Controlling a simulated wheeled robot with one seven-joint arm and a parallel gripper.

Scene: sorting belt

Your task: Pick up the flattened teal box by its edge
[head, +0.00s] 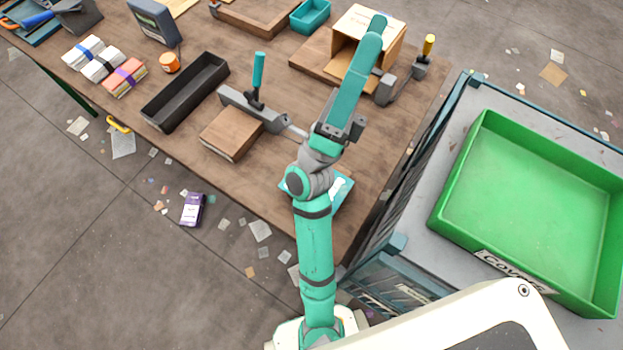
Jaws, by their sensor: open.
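A teal and white flat piece (343,193), which looks like the flattened teal box, lies on the workbench near its front edge. My arm crosses in front of it and hides much of it, so its full outline and how far it reaches toward the edge cannot be told. My teal arm rises from the bottom of the head view, passes over this piece and stretches on over the bench toward the open cardboard box. I cannot make out my gripper's jaws; they seem hidden by the arm.
A green bin (472,150) stands right. A purple box (193,209) lies on the floor.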

